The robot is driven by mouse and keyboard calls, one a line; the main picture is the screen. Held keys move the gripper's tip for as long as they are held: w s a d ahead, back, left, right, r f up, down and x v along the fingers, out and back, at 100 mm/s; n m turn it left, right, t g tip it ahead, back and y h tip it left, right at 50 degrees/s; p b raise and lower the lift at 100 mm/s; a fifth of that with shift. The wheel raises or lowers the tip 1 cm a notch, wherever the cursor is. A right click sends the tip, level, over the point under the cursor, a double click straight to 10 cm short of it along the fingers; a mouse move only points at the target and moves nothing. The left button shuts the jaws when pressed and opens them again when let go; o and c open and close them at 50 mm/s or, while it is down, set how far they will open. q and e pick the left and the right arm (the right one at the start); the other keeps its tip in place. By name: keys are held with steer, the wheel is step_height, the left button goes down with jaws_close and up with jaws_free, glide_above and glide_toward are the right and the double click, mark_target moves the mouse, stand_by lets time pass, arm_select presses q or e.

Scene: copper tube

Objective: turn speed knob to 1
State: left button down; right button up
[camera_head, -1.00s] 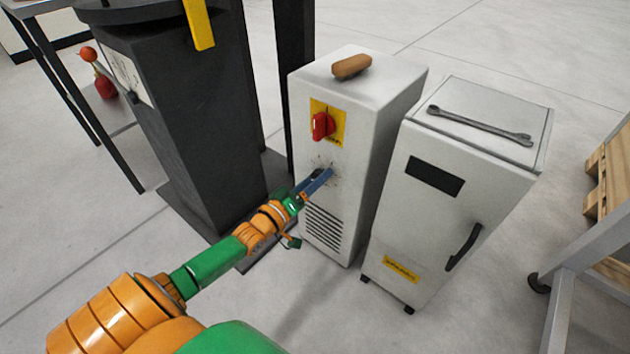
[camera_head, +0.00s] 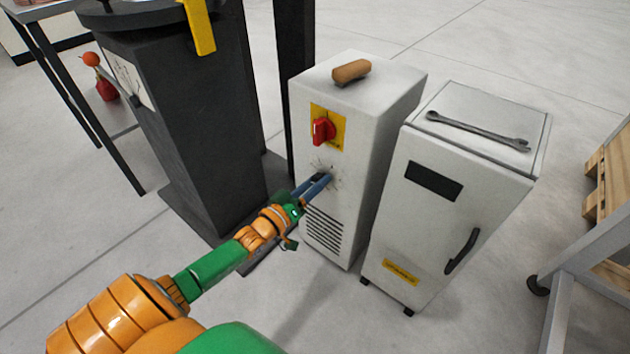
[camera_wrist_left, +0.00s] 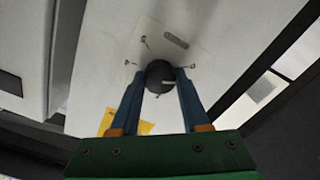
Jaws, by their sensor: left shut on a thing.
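The speed knob (camera_wrist_left: 160,76) is a round black knob with a pale pointer line, on the front of a white cabinet (camera_head: 372,130). Dial marks surround it. In the left wrist view my left gripper (camera_wrist_left: 162,80) has its two blue fingers on either side of the knob, shut on it. In the head view my left gripper (camera_head: 322,182) reaches the dial from the lower left, and its fingers largely hide the knob. The marks are too small to read. My right gripper is not in view.
A red switch (camera_head: 323,129) on a yellow plate sits above the dial. A brown object (camera_head: 351,71) lies on the cabinet. Another white cabinet (camera_head: 470,150) with a wrench (camera_head: 478,130) on top stands to the right. A dark machine column (camera_head: 205,130) stands to the left.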

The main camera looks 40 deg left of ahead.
arm_select(q)
steer(key=shift+m+p, duration=0.9)
steer(key=shift+m, duration=2.7)
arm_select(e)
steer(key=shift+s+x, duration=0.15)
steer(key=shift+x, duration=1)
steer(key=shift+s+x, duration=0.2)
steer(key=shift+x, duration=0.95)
arm_select(q)
steer(key=shift+d+m, duration=0.1)
steer(key=shift+m, duration=0.2)
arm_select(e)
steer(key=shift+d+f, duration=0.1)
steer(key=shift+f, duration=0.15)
arm_select(q)
steer(key=shift+c, duration=1.9)
jaws_free()
steer(key=s+p, duration=0.2)
steer(key=s, duration=0.5)
steer(key=shift+a+p, duration=0.3)
steer(key=shift+p, duration=0.05)
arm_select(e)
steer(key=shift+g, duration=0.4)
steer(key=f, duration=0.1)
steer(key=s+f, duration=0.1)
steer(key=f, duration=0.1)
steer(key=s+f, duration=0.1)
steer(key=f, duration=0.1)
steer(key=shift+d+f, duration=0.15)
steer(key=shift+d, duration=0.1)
